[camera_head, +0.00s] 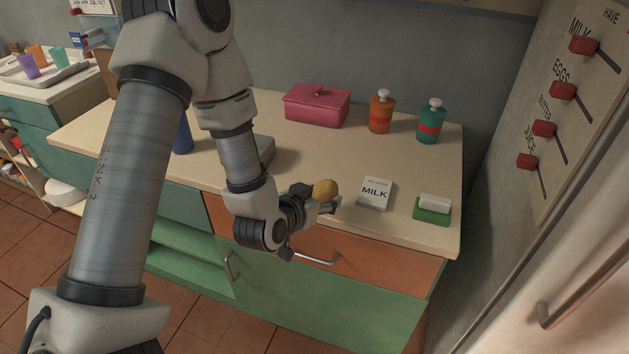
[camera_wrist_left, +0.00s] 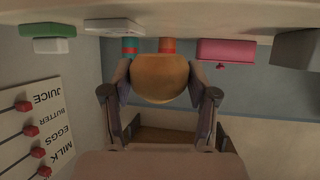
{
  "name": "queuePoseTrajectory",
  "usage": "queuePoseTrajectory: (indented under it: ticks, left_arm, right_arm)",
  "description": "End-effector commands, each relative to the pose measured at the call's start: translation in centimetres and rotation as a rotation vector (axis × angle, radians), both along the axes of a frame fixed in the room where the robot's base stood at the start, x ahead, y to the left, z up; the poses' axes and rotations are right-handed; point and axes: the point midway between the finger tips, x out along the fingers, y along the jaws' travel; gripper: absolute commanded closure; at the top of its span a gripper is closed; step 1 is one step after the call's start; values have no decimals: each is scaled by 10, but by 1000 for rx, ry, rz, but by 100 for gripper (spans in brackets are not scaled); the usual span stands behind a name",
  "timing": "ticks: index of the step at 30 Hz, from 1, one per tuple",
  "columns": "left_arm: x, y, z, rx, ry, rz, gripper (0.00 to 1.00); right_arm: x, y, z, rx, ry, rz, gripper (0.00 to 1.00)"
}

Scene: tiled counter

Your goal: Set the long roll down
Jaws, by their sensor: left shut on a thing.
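The long roll (camera_head: 325,189) is golden brown and sits between the fingers of my left gripper (camera_head: 322,204), over the front part of the counter (camera_head: 330,165). In the left wrist view, which is upside down, the roll (camera_wrist_left: 160,78) fills the space between both fingers, seen end-on. My left gripper is shut on it. Whether the roll touches the counter top cannot be told. My right gripper is not in view.
A white MILK card (camera_head: 375,193) lies right of the roll, then a green and white block (camera_head: 432,209). A pink box (camera_head: 317,105), an orange bottle (camera_head: 381,112) and a teal bottle (camera_head: 431,121) stand behind. The counter between them and the roll is clear.

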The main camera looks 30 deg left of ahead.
Motion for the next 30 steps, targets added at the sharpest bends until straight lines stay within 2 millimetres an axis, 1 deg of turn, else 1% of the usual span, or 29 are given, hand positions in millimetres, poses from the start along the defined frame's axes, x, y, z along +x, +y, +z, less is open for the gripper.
queuePoseTrajectory:
  ticks: [1, 2, 3, 4, 9, 12, 17, 18, 19, 21, 23, 25, 30]
  left_arm:
    - [7, 6, -13, -7, -11, 3, 76]
    - [15, 13, -1, -7, -7, 3, 76]
    - [23, 20, 0, -6, -4, 4, 76]
    - [29, 26, -1, -5, -3, 5, 76]
    - [67, 58, -6, -2, -3, 3, 76]
    - [85, 72, -10, -1, -2, 0, 76]
    - [100, 84, -13, -1, -1, 0, 76]
    - [106, 90, -13, 0, -2, 0, 76]
    - [108, 91, -18, 1, 1, -2, 76]
    - [106, 90, -36, -1, 6, -3, 76]
    - [106, 89, -41, 0, 5, -4, 76]
    - [107, 89, -45, -1, 1, -4, 76]
    - [107, 89, -46, -1, -1, -3, 76]
  right_arm:
    - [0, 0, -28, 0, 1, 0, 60]
    - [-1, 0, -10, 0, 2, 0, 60]
    - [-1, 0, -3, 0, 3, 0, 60]
    - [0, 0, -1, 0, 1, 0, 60]
    - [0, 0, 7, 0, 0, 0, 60]
    - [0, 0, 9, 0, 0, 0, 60]
    - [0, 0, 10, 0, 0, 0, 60]
    - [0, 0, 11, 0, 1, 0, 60]
    - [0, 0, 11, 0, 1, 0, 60]
    - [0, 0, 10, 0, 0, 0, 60]
    - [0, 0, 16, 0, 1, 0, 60]
    - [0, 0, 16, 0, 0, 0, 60]
    - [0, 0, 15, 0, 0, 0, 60]
